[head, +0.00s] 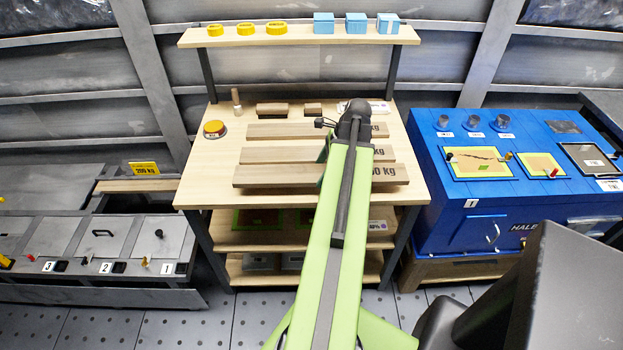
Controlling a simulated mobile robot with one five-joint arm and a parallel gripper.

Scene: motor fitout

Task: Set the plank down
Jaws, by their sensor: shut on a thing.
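Three brown planks lie one behind the other across the wooden workbench (195,185), each with a partly hidden "kg" marking. The front plank (275,176) is nearest the bench's front edge, with a dark shadow along its underside. The middle plank (275,154) and the rear plank (280,131) are behind it. My arm crosses all three and hides their middle parts. My gripper (324,163) shows only as a dark green sliver beside the arm, at the front plank. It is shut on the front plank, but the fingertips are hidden. I cannot tell whether that plank touches the bench.
A shelf (300,37) above holds yellow and blue items. A blue console (470,200) stands right. Left, a plank (136,186) lies near a yellow "200 kg" sign (144,168).

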